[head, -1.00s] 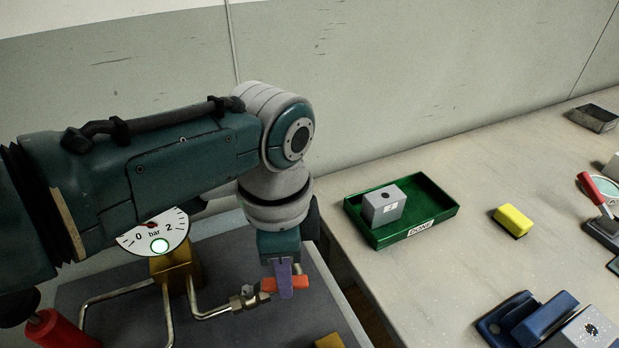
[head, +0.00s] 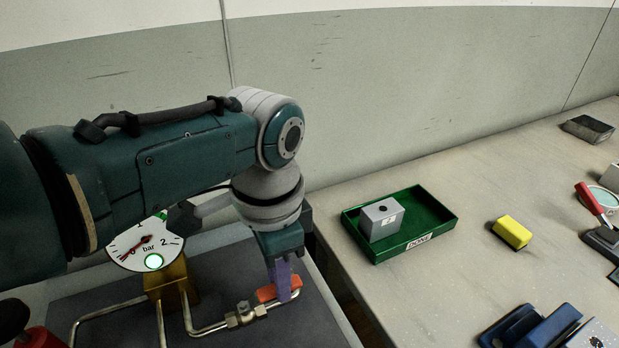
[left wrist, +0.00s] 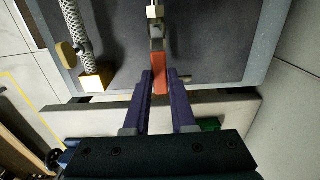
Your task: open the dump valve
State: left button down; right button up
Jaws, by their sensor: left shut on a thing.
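The orange valve lever (head: 267,292) sits on a brass valve body (head: 245,314) in a bent metal pipe at the front of the dark panel. My left gripper (head: 283,282), with purple fingers, comes down onto the lever and is shut on it. In the left wrist view the lever (left wrist: 160,72) runs in between the two fingertips (left wrist: 160,84). A round gauge (head: 145,242) marked bar stands on a brass block behind. Its red needle points low left, near the 0, and its small lamp glows green. My right gripper is not in view.
Right of the panel, a bench holds a green DONE tray (head: 440,224) with a grey block (head: 382,219) in it. A yellow block (head: 512,232) and a blue fixture (head: 545,326) are further right. The bench around the yellow block is clear.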

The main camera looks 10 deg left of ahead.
pick_arm(q)
jog(key=c, duration=0.7)
grip_release()
jog(key=shift+c, duration=0.2)
jog(key=shift+r, duration=0.1)
notch_tip(320, 180, up, 10)
jog(key=p, duration=0.4)
jog(key=shift+f, duration=0.2)
